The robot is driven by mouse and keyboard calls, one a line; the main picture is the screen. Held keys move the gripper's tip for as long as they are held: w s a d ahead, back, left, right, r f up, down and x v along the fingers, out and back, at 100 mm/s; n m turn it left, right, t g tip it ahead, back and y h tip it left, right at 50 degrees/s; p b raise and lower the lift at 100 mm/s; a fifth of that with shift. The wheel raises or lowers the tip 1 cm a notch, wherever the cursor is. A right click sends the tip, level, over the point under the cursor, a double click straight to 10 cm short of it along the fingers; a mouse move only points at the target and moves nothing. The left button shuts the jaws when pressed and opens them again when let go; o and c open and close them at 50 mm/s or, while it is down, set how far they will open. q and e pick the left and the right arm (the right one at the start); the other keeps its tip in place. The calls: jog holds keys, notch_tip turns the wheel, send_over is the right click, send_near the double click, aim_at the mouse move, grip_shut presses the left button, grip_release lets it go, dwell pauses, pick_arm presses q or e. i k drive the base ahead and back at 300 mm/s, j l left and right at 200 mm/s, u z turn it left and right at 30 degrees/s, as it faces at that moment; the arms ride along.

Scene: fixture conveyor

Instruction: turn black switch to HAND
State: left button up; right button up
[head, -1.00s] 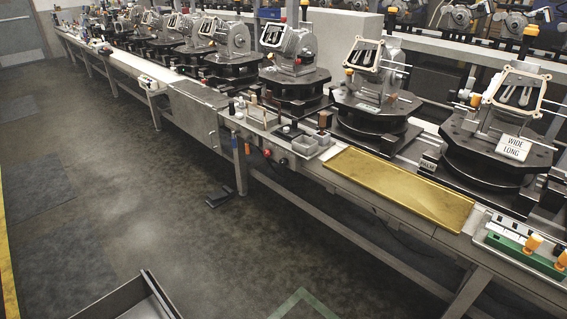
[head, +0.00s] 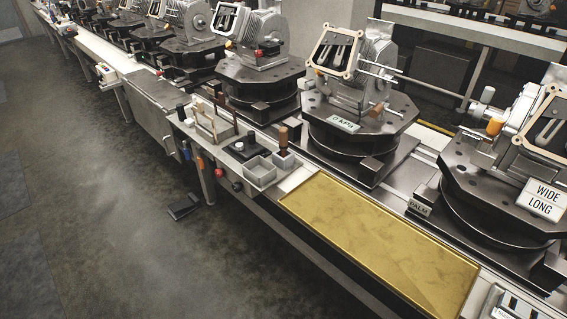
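I cannot clearly make out a switch marked HAND. Neither of my grippers is in view.
A yellow tray (head: 300,198) lies along the conveyor edge. Grey bins (head: 262,171) and a wooden-handled tool (head: 283,141) stand beside its left end. Fixtures on dark round bases (head: 345,134) line the conveyor. A black pedal (head: 184,207) lies on the floor; the floor at left is open.

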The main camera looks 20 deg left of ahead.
aim_at(236, 187)
jog(key=i+j+z, duration=0.3)
jog(key=j, duration=0.35)
jog(key=i+j+z, duration=0.35)
jog(key=j, duration=0.4)
jog(key=i+j+z, duration=0.15)
jog(key=j, duration=0.25)
jog(key=i+j+z, duration=0.15)
jog(key=j, duration=0.25)
